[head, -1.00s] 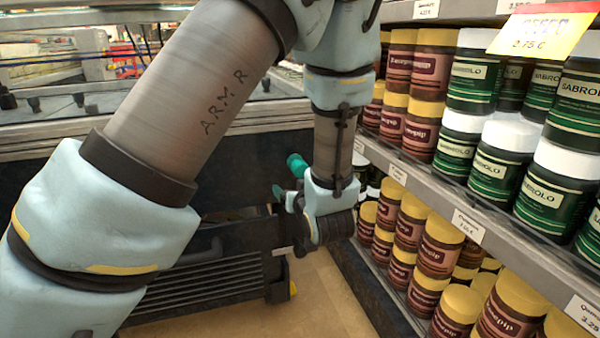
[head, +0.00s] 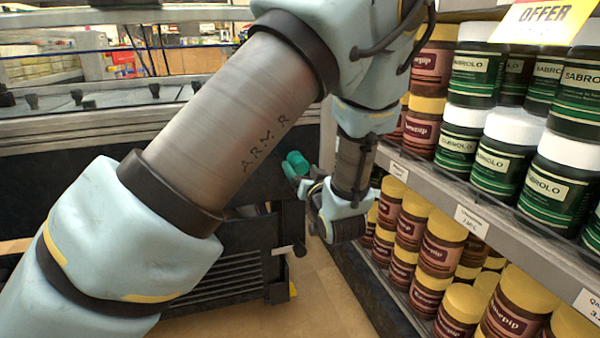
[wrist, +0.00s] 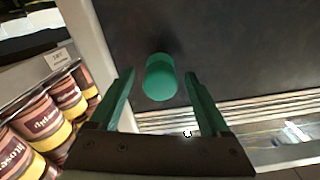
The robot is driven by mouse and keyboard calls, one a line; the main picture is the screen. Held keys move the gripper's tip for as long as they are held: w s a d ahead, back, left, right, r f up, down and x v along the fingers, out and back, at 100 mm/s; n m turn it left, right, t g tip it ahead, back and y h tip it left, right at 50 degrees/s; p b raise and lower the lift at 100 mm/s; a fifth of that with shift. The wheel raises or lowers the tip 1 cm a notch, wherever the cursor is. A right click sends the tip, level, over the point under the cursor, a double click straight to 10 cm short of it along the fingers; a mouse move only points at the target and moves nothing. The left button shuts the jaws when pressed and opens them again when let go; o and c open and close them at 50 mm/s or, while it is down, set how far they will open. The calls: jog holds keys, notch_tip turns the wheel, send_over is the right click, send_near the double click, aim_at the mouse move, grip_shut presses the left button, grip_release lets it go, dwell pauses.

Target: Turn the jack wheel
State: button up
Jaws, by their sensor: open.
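In the wrist view a teal cylindrical knob (wrist: 159,78) sticks out from a dark flat panel (wrist: 235,45). It lies ahead of and between the two teal fingers of my gripper (wrist: 160,88), which is open, with a gap on both sides. In the head view the knob (head: 297,163) shows just left of my wrist, in front of the dark cabinet. I cannot make out a whole jack wheel in either view.
A shelf of jars (head: 470,225) stands close on the right of my arm; its jars also show at the left of the wrist view (wrist: 50,115). A dark slatted unit (head: 230,262) stands low behind my arm. Bare floor (head: 325,300) shows between it and the shelf.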

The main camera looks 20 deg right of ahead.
jog(key=shift+w, duration=0.8)
jog(key=shift+c, duration=0.4)
grip_shut()
jog(key=shift+n, duration=0.3)
jog(key=n+b, duration=0.2)
jog(key=n, duration=0.3)
jog(key=shift+d+f+n+b, duration=0.1)
jog(key=shift+f+n+b, duration=0.05)
jog(key=shift+n+b, duration=0.15)
jog(key=n+b, duration=0.2)
jog(key=n, duration=0.2)
jog(key=shift+d, duration=0.1)
jog(key=shift+n+b, duration=0.3)
jog(key=shift+b, duration=0.05)
